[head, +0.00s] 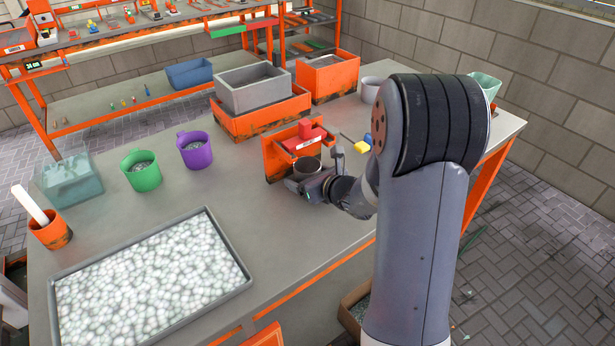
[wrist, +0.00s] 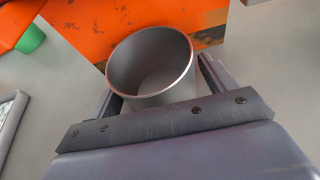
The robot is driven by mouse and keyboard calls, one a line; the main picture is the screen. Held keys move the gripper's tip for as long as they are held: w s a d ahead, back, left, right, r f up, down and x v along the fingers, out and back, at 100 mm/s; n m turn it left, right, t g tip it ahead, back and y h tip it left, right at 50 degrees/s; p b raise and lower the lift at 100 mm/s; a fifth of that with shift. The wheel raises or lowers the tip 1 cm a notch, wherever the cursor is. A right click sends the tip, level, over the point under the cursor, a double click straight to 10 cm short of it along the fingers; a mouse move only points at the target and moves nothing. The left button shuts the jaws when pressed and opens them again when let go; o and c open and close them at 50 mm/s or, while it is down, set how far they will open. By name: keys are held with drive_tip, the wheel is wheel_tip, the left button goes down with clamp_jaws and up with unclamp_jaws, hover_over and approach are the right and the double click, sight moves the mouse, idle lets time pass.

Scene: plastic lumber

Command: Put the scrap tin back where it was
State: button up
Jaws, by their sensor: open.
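A grey, round, open-topped metal tin (head: 307,166), apparently the scrap tin, stands upright against the front of an orange machine (head: 278,158) on the workbench. In the wrist view the tin (wrist: 150,62) looks empty, with the orange panel (wrist: 95,30) right behind it. My gripper (head: 310,183) is at the tin, low and close to the bench. Its jaws are open, with one finger on each side of the tin. Whether the fingers touch its wall cannot be told. The tin's lower front is hidden by my gripper.
A tray of pale pellets (head: 240,285) lies at the front left. A green mug (head: 141,175) and purple mug (head: 197,155) stand left of the machine. Grey and orange bins (head: 252,95) stand behind. A yellow-and-blue item (head: 361,146) lies right of the machine.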

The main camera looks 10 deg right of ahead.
drive_tip(key=shift+r, duration=0.15)
drive_tip(key=shift+s+r, duration=0.1)
drive_tip(key=shift+r, duration=0.05)
drive_tip(key=v, duration=1)
drive_tip(key=shift+s+d+p, duration=0.25)
drive_tip(key=shift+p, duration=0.1)
drive_tip(key=shift+s+d+r, duration=0.15)
drive_tip(key=shift+s+r, duration=0.1)
drive_tip(key=shift+s, duration=0.3)
